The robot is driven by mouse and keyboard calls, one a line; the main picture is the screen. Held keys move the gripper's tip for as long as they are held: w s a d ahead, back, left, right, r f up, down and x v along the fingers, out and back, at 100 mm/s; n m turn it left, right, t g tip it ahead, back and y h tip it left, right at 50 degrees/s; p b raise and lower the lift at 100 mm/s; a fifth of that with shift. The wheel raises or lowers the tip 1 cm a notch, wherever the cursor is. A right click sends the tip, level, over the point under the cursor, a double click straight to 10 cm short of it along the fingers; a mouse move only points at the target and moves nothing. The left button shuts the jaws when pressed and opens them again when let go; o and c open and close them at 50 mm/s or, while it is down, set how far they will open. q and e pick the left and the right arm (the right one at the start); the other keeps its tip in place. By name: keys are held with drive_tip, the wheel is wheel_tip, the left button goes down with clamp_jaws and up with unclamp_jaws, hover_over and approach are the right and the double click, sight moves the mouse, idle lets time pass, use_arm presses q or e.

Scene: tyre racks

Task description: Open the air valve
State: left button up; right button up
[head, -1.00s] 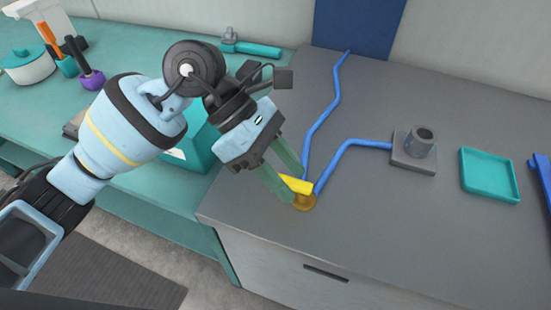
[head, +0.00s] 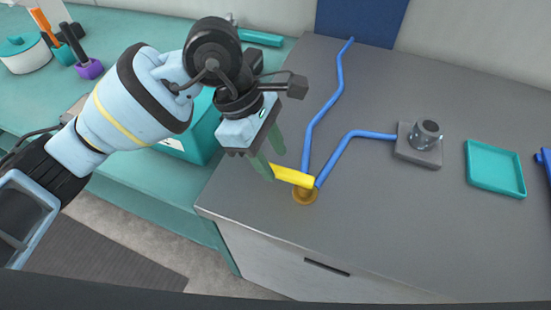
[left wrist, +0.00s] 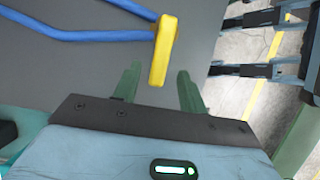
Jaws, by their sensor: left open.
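The air valve has a yellow lever handle (head: 293,177) on a round brass-coloured base (head: 305,195), near the front left of the grey counter. Blue hoses (head: 322,114) meet at it. The handle points left, towards my left gripper (head: 270,161). That gripper is open and empty, with green fingers just left of and above the handle's free end. In the left wrist view the handle (left wrist: 163,50) stands upright in the picture, its free end showing between the tips of the open gripper (left wrist: 158,78). I cannot tell its exact depth. My right gripper is not in view.
One hose runs to a grey block with a metal cylinder (head: 426,135); a teal tray (head: 495,168) lies to its right. A teal box (head: 200,140) is behind my left arm. The counter in front of the valve is clear, with a drawer handle (head: 327,267) below.

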use_arm(q)
drive_tip(key=shift+x, duration=1.1)
clamp_jaws()
